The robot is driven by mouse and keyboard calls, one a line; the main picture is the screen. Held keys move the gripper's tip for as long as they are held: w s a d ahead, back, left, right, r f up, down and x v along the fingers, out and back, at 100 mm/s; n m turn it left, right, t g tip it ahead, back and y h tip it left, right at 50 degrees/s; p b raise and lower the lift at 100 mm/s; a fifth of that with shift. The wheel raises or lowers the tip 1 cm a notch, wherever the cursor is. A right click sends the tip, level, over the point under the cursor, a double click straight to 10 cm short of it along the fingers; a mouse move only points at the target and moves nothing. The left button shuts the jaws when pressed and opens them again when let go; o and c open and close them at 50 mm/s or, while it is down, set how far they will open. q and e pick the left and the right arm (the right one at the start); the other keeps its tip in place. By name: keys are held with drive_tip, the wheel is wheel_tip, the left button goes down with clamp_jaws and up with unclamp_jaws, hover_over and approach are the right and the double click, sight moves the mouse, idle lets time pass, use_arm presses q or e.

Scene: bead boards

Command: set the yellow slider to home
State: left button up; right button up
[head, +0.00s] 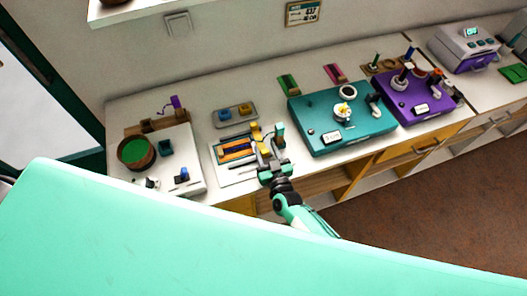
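A white board (222,178) with orange and blue slots (237,150) lies on the counter. Small yellow parts (256,132) show at its right end; one looks like the yellow slider, but they are too small to tell apart surely. My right gripper (267,152) reaches in from below at the board's right end. A yellow part shows at or between its fingertips; I cannot tell whether the fingers touch it or how far they are apart. The gripper hides part of the board's right end. My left gripper is not in view.
A teal box (312,133) and a purple box (402,108) stand to the right. A grey tray with blue and yellow pieces (236,124) lies behind the board. A white board (185,140) with a round green-topped bowl (136,153) is left. A teal post (279,134) stands close beside my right gripper.

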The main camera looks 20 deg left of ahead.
drive_tip(key=shift+s, duration=0.1)
drive_tip(key=b+v, duration=0.2)
drive_tip(key=v, duration=1.1)
drive_tip(key=shift+s+d+b, duration=0.2)
drive_tip(key=shift+d+b, duration=0.1)
drive_tip(key=s+d+f+m+g+h, duration=0.1)
drive_tip(key=s+d+f+g+h, duration=0.3)
drive_tip(key=f, duration=0.6)
drive_tip(key=s+d+f+g, duration=0.1)
drive_tip(key=s+d+f, duration=0.1)
drive_tip(key=d+f, duration=0.6)
drive_tip(key=s+d+f+m+g+h, duration=0.1)
drive_tip(key=s+d+f+g+h, duration=0.2)
drive_tip(key=f, duration=0.8)
drive_tip(key=s+d+f+g+h, duration=0.1)
drive_tip(key=s+d+f, duration=0.3)
drive_tip(key=s, duration=0.4)
drive_tip(key=s+d+f+m+g+h, duration=0.1)
drive_tip(key=s+d+f+g, duration=0.2)
drive_tip(key=s+d, duration=0.3)
drive_tip(key=s+d+f+m+g+h, duration=0.1)
drive_tip(key=s+d+f, duration=0.4)
drive_tip(key=s, duration=0.5)
drive_tip(key=shift+s+f+g, duration=0.2)
drive_tip(key=shift+f+g, duration=0.3)
drive_tip(key=shift+f, duration=0.05)
